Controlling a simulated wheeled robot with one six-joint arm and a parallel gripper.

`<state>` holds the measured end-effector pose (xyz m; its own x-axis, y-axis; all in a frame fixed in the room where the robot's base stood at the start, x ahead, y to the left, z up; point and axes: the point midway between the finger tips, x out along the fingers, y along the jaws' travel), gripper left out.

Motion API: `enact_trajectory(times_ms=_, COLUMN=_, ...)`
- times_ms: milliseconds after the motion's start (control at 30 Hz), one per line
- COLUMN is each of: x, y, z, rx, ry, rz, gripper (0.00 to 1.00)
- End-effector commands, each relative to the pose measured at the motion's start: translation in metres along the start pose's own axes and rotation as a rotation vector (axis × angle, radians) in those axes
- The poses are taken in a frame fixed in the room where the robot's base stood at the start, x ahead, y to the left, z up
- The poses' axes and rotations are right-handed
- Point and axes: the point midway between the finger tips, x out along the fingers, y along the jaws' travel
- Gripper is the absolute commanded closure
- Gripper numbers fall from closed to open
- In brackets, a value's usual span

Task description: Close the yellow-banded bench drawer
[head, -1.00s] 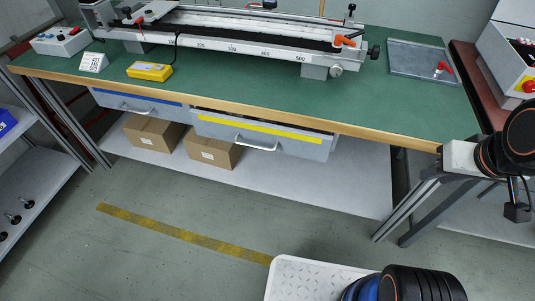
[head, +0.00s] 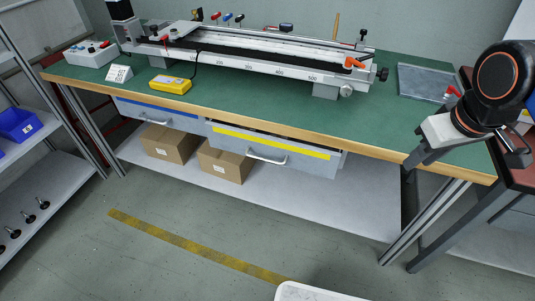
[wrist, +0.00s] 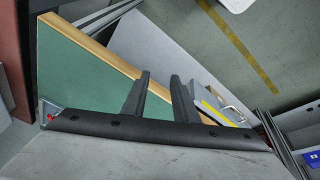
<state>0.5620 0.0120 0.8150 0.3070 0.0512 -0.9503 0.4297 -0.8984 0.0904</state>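The yellow-banded drawer (head: 240,145) hangs under the green bench, its grey front standing out from the bench edge, with a dark gap above it, so it is partly open. Its light bar handle (head: 267,157) is on the front below the yellow band. In the wrist view the drawer front (wrist: 205,92) and handle (wrist: 229,108) show beyond the fingers. My gripper (head: 411,163) is at the bench's right front edge, to the right of the drawer and apart from it. Its two dark fingers are spread and empty in the wrist view (wrist: 160,80).
A blue-banded drawer (head: 155,112) is to the left, looking shut. Two cardboard boxes, one of them a box (head: 222,163), stand on the lower shelf (head: 310,205). The bench leg (head: 425,220) is at right.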

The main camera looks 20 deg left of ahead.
Motion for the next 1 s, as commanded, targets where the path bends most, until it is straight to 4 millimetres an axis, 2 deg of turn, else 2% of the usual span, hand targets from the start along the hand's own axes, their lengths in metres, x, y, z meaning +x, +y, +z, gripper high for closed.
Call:
enact_trajectory(times_ms=33, x=-0.001, y=-0.01, z=-0.015, rx=-0.058, ry=-0.011, rz=-0.009, gripper=0.74)
enact_trajectory(times_ms=100, x=-0.003, y=-0.022, z=-0.033, rx=-0.129, ry=-0.022, rz=-0.018, gripper=0.74)
enact_trajectory(times_ms=367, x=-0.007, y=-0.082, z=-0.094, rx=-0.397, ry=-0.061, rz=-0.045, gripper=0.74)
enact_trajectory(times_ms=600, x=-0.008, y=-0.156, z=-0.14, rx=-0.644, ry=-0.09, rz=-0.063, gripper=0.74)
enact_trajectory(times_ms=800, x=-0.008, y=-0.228, z=-0.166, rx=-0.846, ry=-0.112, rz=-0.072, gripper=0.74)
enact_trajectory(times_ms=1000, x=-0.007, y=-0.287, z=-0.176, rx=-0.994, ry=-0.125, rz=-0.074, gripper=0.74)
